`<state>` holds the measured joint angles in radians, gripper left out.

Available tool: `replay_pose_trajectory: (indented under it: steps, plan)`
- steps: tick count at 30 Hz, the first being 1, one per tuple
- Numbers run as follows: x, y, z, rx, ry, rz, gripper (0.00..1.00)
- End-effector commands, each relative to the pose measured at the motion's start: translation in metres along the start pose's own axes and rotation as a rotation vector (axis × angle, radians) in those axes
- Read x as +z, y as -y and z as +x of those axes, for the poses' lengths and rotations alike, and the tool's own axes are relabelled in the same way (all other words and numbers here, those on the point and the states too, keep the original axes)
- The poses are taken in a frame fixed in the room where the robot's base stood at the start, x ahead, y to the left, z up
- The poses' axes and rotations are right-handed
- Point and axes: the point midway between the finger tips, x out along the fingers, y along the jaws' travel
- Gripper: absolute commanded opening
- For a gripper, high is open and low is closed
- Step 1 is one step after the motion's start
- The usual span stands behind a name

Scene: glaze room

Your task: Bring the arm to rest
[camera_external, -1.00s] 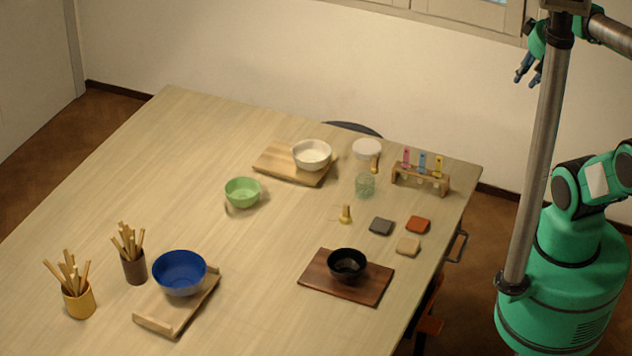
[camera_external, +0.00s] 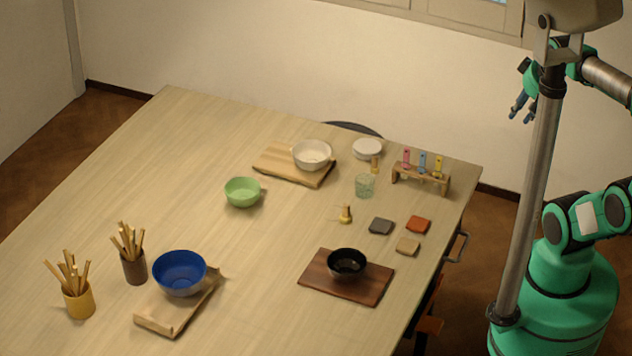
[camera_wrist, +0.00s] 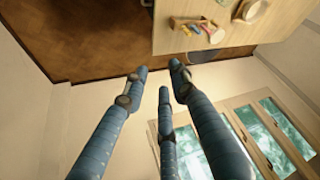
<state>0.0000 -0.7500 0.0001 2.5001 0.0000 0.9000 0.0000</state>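My gripper (camera_external: 522,108) is at the upper right of the external view, up off the table and to its right, by the back wall. Its blue fingers hang downward, partly beside my own column. In the wrist view my gripper (camera_wrist: 160,82) shows its fingers spread apart with nothing between them. The fingers are open and touch no object.
The wooden table (camera_external: 130,180) carries a blue bowl (camera_external: 180,273), green bowl (camera_external: 242,192), white bowl (camera_external: 312,155), black bowl (camera_external: 347,263) and a rack (camera_external: 420,179). A window (camera_wrist: 265,135) and bare floor (camera_wrist: 90,35) show in the wrist view.

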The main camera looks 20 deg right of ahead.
Motion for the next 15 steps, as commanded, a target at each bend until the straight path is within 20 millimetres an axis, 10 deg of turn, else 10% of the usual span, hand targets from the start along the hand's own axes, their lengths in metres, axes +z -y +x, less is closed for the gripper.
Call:
replay_pose_trajectory:
  steps: [15]
  plan:
    - [0.027,0.0,0.05,0.0,0.0,0.0,0.27]
